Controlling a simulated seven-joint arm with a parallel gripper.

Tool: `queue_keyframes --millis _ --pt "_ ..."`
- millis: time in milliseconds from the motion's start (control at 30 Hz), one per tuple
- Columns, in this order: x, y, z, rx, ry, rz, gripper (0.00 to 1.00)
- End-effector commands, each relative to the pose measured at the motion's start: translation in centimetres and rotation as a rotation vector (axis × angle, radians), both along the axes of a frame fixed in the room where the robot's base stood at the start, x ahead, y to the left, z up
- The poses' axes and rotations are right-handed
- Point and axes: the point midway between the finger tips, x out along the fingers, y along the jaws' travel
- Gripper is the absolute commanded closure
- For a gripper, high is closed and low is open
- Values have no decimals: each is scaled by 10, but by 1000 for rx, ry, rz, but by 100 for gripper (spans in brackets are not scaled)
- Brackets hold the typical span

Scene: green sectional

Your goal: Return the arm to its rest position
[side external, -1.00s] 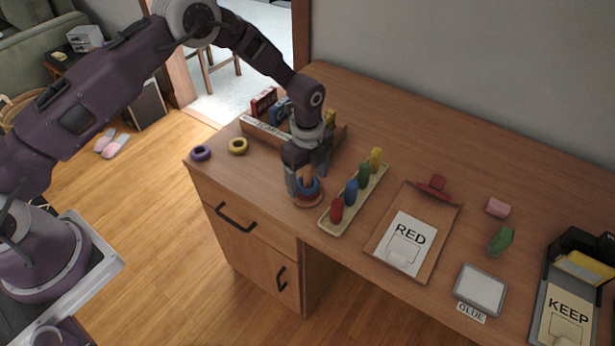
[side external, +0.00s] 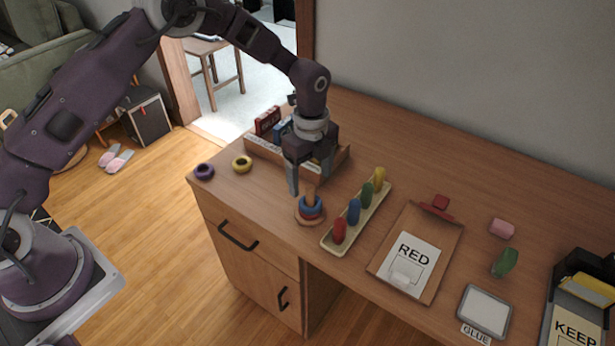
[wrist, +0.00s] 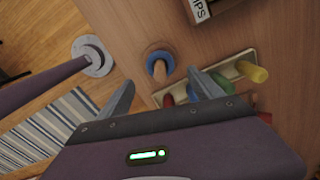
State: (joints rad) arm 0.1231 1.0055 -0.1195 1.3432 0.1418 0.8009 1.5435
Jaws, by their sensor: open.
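My gripper (side external: 307,180) is open and empty, above a small wooden peg stand (side external: 310,217) near the desk's front edge. The stand's peg carries a blue ring (side external: 311,205) with a reddish ring under it. In the wrist view, the blue ring (wrist: 157,64) around its peg shows beyond my two spread fingers (wrist: 160,90), apart from them.
A tray (side external: 333,241) of red, blue, green and yellow pieces stands right of the peg stand. A wooden box (side external: 262,147) is behind my gripper. Purple (side external: 204,171) and yellow (side external: 241,164) rings lie left. A clipboard (side external: 433,290) reading RED lies right.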

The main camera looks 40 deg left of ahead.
Motion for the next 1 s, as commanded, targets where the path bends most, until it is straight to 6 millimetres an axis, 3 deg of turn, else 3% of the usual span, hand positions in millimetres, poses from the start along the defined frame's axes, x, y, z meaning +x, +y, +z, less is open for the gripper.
queue_keyframes --millis 67,167,200,300,400,467,600,700,833,1000 --pt "-1 4 23 -1 -22 51 25" --pt "-15 17 91 -7 -84 241 25" --pt "-27 25 124 -13 -114 347 25" --pt "-73 44 196 -48 -187 629 25" --pt "-131 62 247 -106 -253 912 25" --pt "-169 71 268 -154 -287 1084 25" --pt "-253 84 285 -288 -339 1449 25" --pt "-294 88 279 -373 -348 1637 25" --pt "-319 89 270 -439 -346 1766 25" --pt "-324 89 268 -450 -343 1794 25"
